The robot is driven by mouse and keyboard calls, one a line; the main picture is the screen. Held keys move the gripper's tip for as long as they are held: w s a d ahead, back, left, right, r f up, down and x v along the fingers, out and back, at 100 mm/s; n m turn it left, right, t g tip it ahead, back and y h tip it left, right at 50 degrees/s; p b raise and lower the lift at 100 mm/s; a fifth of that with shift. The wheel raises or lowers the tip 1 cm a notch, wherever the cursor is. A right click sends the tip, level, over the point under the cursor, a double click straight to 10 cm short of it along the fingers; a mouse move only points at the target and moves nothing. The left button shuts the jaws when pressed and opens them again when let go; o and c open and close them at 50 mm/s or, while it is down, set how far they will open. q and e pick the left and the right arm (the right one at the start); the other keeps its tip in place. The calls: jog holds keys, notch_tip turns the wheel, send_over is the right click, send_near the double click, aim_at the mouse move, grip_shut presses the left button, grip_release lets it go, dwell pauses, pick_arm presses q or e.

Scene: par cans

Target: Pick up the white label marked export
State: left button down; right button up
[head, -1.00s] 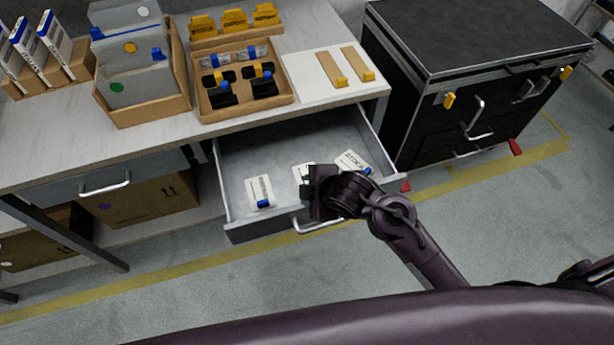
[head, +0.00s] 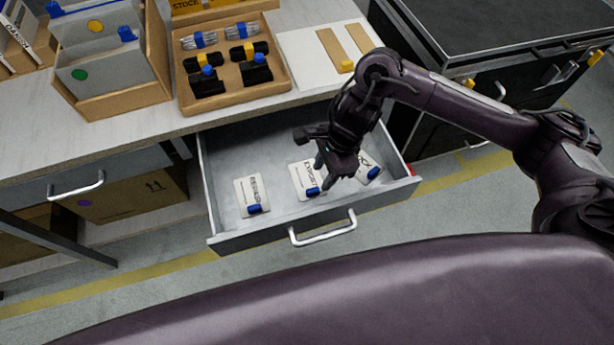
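The white label marked export (head: 302,176) lies in the open drawer (head: 222,222), in the middle of a row of three white labels. It has a blue tab at its front right corner. My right gripper (head: 325,181) is over the drawer, just right of the export label and close to its blue tab. I cannot tell whether it touches the label or whether its fingers are apart. The label's right edge is close behind the gripper. My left gripper is not in view.
A second white label (head: 246,191) lies left in the drawer; a third (head: 369,165) lies right, partly hidden by my gripper. The drawer handle (head: 322,229) juts out in front. A wooden tray (head: 187,95) and a white board (head: 296,50) are on the worktop above. A black cabinet (head: 470,40) stands right.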

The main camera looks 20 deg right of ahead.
aim_at(314, 190)
jog(key=p+x, duration=0.1)
jog(key=x, duration=0.6)
jog(key=shift+a, duration=0.15)
jog(key=shift+c, duration=0.4)
grip_shut()
